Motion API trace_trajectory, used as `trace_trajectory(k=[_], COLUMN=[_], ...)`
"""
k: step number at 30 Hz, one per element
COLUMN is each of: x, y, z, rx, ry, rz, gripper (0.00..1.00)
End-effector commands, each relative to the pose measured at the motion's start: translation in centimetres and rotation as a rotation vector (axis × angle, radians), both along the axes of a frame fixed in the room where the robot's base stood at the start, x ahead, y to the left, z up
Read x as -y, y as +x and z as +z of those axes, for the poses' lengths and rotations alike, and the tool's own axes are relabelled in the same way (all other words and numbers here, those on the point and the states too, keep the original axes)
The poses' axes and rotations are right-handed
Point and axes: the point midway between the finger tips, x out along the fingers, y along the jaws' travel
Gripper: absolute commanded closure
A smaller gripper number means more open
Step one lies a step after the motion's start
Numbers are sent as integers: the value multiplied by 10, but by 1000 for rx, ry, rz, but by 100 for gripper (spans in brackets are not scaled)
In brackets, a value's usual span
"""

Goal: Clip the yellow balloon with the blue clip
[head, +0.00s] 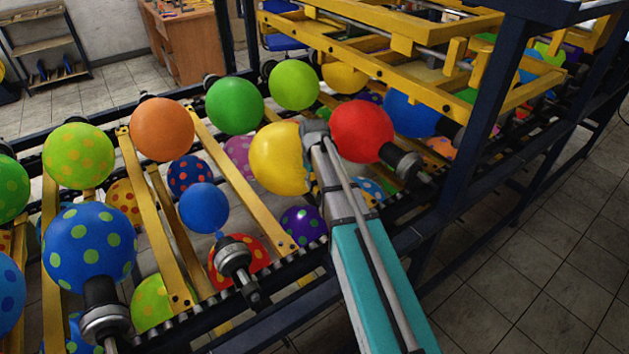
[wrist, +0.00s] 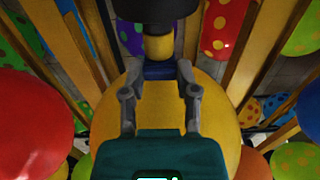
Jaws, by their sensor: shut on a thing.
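The yellow balloon (head: 275,160) sits in the rack in the head view, between the orange and red balloons. My gripper (head: 314,132) is right beside it and covers part of its right side. In the wrist view the yellow balloon (wrist: 168,108) fills the middle behind my gripper (wrist: 158,72). The gripper's two grey fingers are shut on the blue clip (wrist: 158,71), which lies across the balloon's neck (wrist: 158,47). I cannot tell whether the clip is closed around the neck. The blue clip is hidden in the head view.
A black holder (wrist: 155,12) is at the neck's far end. A red balloon (head: 361,131) is close on the right of my gripper, with a green balloon (head: 235,105) to the left. Yellow bars (head: 240,175) and a dark frame (head: 420,230) surround the arm.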

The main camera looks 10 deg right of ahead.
Motion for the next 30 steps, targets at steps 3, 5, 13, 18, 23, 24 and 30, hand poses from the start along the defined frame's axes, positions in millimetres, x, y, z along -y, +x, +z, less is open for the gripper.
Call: trace_trajectory(k=[3,5,13,18,23,24,30], x=[0,0,0,0,0,0,0], y=[0,0,0,0,0,0,0], z=[0,0,0,1,7,10,25], rx=[0,0,0,0,0,0,0], ry=[0,0,0,0,0,0,0], rz=[0,0,0,0,0,0,0], gripper=[41,30,20,20,20,20,20])
